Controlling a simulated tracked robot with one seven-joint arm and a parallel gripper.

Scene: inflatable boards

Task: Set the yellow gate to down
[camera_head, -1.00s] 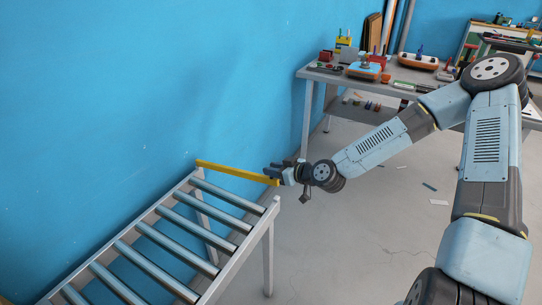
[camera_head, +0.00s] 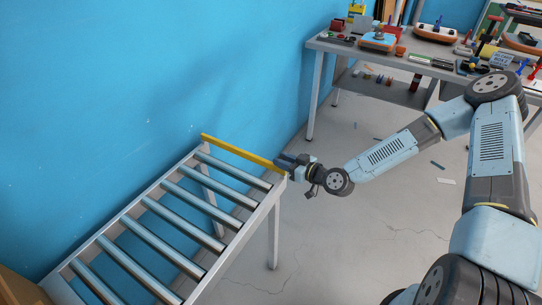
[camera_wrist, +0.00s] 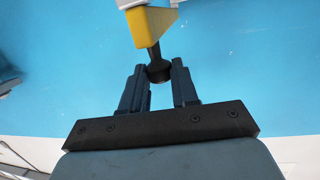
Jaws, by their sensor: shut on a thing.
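The yellow gate (camera_head: 240,153) is a long bar across the far end of the roller conveyor (camera_head: 160,222). It slopes down a little from the wall side to the right in the head view and lies close to the conveyor frame. My gripper (camera_head: 280,166) is at the gate's right end. In the wrist view the end of the yellow gate (camera_wrist: 147,25) carries a dark round knob (camera_wrist: 158,70). My gripper (camera_wrist: 159,78) is shut on this knob, one finger on each side.
A workbench (camera_head: 345,48) with boards, tools and small parts stands at the back right. The blue wall (camera_head: 100,90) runs along the conveyor's left side. The floor (camera_head: 350,235) right of the conveyor is mostly clear, with a few scraps.

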